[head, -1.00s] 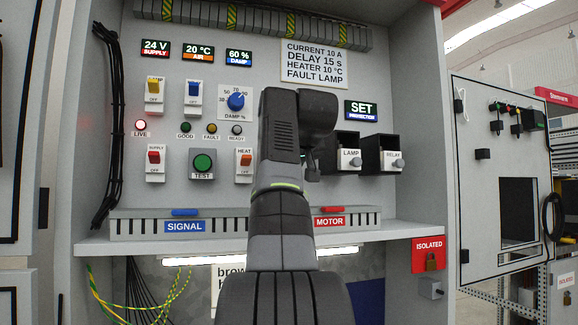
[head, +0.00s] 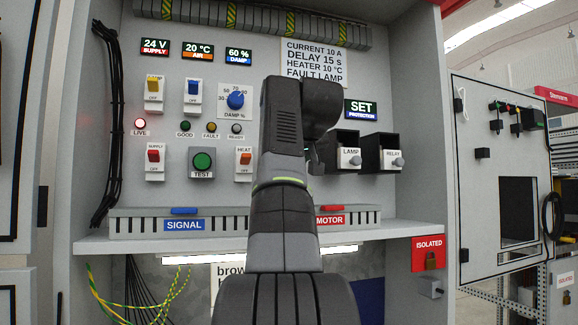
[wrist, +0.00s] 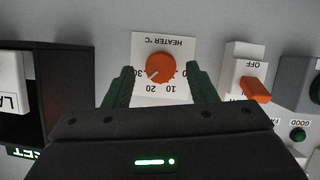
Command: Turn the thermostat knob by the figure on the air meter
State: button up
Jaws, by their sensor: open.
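The thermostat knob (wrist: 160,67) is orange, on a white plate marked HEATER °C, upside down in the wrist view. Its pale mark appears to lie toward the 20–30 side of the scale. My gripper (wrist: 160,69) is open, with one green finger on each side of the knob and visible gaps; whether the tips reach its depth I cannot tell. The air meter (head: 198,52) reads 20 °C in the head view. My arm hides the thermostat and my gripper there.
A HEAT switch (wrist: 256,89) is right of the fingers in the wrist view; a black LAMP housing (wrist: 70,85) is left. A card (head: 312,63) lists HEATER 10 °C. The damper knob (head: 236,99) is left of my arm. A shelf (head: 385,233) runs below the panel.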

jog(key=v, duration=1.1)
jog(key=shift+s, duration=0.2)
jog(key=x, duration=1.3)
jog(key=shift+w, duration=0.35)
jog(key=shift+s, duration=0.1)
